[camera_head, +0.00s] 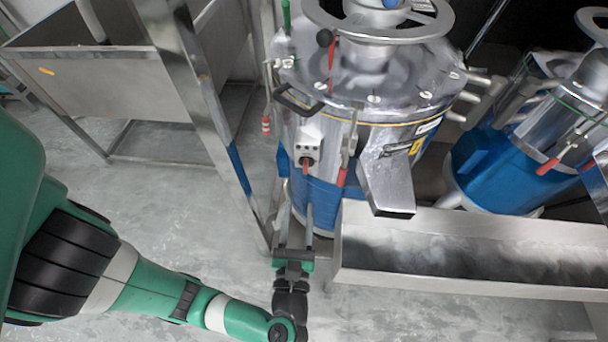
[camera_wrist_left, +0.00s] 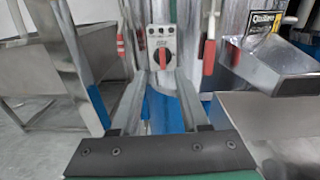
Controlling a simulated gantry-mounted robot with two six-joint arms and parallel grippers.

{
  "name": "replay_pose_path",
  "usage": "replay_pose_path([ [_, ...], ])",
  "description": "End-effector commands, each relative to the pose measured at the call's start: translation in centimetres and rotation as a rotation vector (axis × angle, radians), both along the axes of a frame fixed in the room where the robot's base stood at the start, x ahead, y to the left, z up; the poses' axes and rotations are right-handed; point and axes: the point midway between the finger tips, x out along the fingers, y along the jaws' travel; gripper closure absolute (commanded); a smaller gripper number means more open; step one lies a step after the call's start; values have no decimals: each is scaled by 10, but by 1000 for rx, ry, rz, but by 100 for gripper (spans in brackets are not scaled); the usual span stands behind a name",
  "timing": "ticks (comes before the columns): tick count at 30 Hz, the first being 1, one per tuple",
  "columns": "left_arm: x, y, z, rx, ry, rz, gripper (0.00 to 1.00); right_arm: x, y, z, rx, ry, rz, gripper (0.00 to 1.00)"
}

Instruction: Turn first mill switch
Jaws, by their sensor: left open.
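The first mill (camera_head: 370,75) is a steel and blue machine at the centre of the head view. Its switch (camera_head: 306,146) is a small pale box on the front with a red knob (camera_head: 306,165). In the left wrist view the switch (camera_wrist_left: 160,40) is at upper middle, with its red knob (camera_wrist_left: 163,58) pointing down. My left gripper (camera_head: 297,208) is open and empty, just below and in front of the switch. In the wrist view the knob lies between the lines of the two fingers (camera_wrist_left: 161,76); contact does not show. My right gripper is not in view.
A steel chute (camera_head: 385,185) and a long metal trough (camera_head: 480,285) are right of the switch. Red-handled levers (camera_head: 341,176) hang beside it. A slanted steel post (camera_head: 215,120) stands left. A second blue mill (camera_head: 510,165) is at right. Bare floor lies around my left arm.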

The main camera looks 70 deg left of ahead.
Motion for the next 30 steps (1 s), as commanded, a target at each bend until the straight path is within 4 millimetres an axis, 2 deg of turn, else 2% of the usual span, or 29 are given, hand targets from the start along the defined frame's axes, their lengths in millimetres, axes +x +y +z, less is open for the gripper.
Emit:
replay_pose_path([
  [1, -3, -3, -10, 10, 19, -20, 55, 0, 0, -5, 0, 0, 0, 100],
  [8, -1, 2, -9, 14, 27, -24, 55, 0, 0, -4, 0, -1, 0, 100],
  [11, 5, 15, -10, 15, 26, -20, 55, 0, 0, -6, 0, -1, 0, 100],
  [21, 35, 80, -10, 15, 22, -19, 55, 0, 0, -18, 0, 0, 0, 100],
  [25, 44, 95, -9, 14, 23, -22, 55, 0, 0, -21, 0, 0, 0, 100],
  [30, 48, 102, -8, 16, 24, -25, 55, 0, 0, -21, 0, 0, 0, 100],
])
